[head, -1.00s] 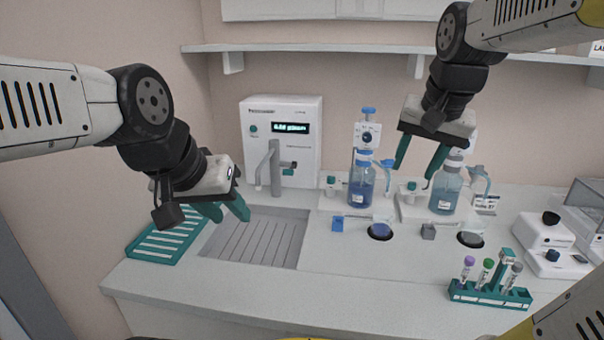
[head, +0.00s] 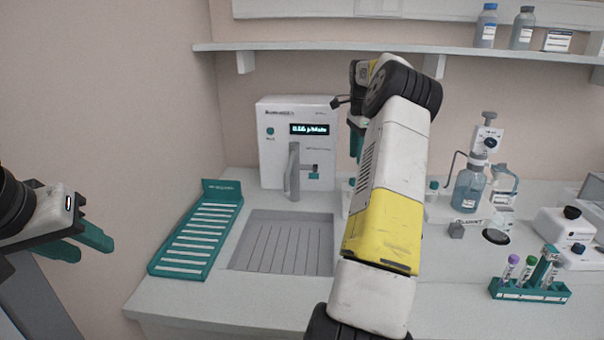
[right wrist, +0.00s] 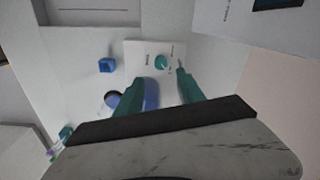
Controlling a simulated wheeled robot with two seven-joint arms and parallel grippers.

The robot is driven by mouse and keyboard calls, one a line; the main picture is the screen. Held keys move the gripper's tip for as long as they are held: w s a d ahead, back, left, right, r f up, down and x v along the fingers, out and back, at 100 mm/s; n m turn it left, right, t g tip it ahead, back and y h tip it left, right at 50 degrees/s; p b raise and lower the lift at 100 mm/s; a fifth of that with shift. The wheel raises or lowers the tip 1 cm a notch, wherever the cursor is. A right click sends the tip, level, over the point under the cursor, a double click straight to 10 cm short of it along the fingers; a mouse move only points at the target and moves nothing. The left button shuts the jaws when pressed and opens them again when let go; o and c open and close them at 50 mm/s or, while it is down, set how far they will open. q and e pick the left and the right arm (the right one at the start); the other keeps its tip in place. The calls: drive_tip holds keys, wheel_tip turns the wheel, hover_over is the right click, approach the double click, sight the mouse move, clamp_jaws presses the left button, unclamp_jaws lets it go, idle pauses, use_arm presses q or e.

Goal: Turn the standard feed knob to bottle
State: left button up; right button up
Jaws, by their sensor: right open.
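In the right wrist view, a round teal knob (right wrist: 162,62) sits on a white labelled base (right wrist: 142,50); I take it for the standard feed knob. Its labels are too small to read. My right gripper (right wrist: 165,82) is open, with its two teal fingers pointing toward the knob, one to each side, apparently apart from it. In the head view, my right gripper (head: 356,143) is partly hidden behind my forearm, above a small teal knob (head: 352,183). The bottle station there is mostly covered. My left gripper (head: 97,248) is open and empty at the far left.
A white display unit (head: 295,145) stands behind a grey sink grate (head: 285,245). A teal rack (head: 195,235) lies left of it. A second bottle station (head: 470,190) and a tube rack (head: 530,290) are at the right.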

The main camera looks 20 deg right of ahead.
drive_tip(key=shift+w+f, duration=0.15)
drive_tip(key=shift+f, duration=0.65)
wheel_tip(320, 180, down, 7)
drive_tip(key=shift+r, duration=0.15)
clamp_jaws()
